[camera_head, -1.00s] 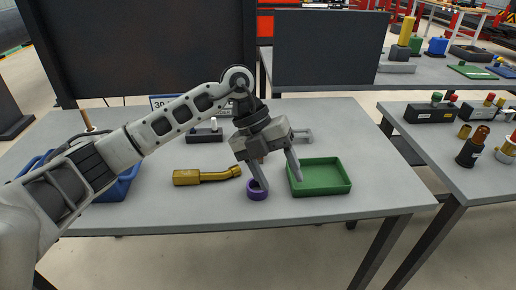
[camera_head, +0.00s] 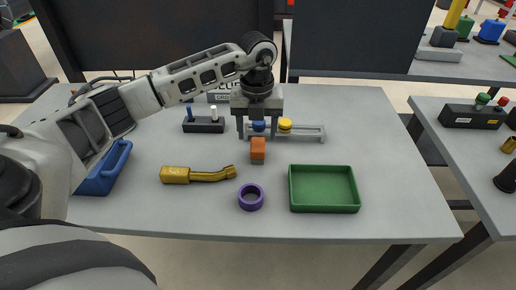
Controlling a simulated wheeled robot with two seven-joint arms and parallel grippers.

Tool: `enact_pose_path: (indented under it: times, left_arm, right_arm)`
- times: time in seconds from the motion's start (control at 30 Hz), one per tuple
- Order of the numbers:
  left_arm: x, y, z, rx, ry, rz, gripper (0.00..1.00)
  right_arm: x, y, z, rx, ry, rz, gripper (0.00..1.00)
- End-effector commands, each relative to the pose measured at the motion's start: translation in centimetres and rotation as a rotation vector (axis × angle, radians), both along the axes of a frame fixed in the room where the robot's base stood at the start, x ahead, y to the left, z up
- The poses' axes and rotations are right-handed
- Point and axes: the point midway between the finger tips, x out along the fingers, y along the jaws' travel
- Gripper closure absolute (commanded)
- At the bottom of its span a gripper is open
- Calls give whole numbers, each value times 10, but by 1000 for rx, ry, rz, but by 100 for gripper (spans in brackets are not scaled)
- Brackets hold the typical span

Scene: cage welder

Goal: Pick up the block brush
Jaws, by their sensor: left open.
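A small orange block with a grey lower part (camera_head: 258,150), which looks like the block brush, stands near the middle of the grey table (camera_head: 400,215). My left gripper (camera_head: 258,134) points down with its two fingers spread. In the picture its fingertips lie just above and to either side of the orange block. The gap between the fingers looks empty of any held thing. I cannot tell the exact height of the fingers over the block. My right gripper is out of view.
A purple ring (camera_head: 251,197), a brass torch-like piece (camera_head: 195,174) and a green tray (camera_head: 324,208) lie in front. Behind are a grey holder (camera_head: 310,132) with blue and yellow knobs and a black block with pegs (camera_head: 204,125). A blue bin (camera_head: 103,170) stands left.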

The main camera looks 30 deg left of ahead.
Motion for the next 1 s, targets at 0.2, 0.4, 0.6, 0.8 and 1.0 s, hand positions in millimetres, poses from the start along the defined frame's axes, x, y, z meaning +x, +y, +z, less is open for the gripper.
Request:
enact_pose_path:
  times: [0.2,0.4,0.6,0.8,1.0]
  left_arm:
    - [-1,-1,-16,-1,3,0,42]
    - [-2,-3,-46,-2,3,0,42]
    - [-2,-2,-58,0,-1,-1,42]
    - [-2,-3,-58,0,-1,-1,53]
    - [-2,-3,-58,-1,-2,-1,90]
  right_arm:
    - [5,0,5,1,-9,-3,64]
    - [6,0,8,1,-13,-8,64]
    - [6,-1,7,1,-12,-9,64]
    - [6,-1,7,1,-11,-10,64]
    - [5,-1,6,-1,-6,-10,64]
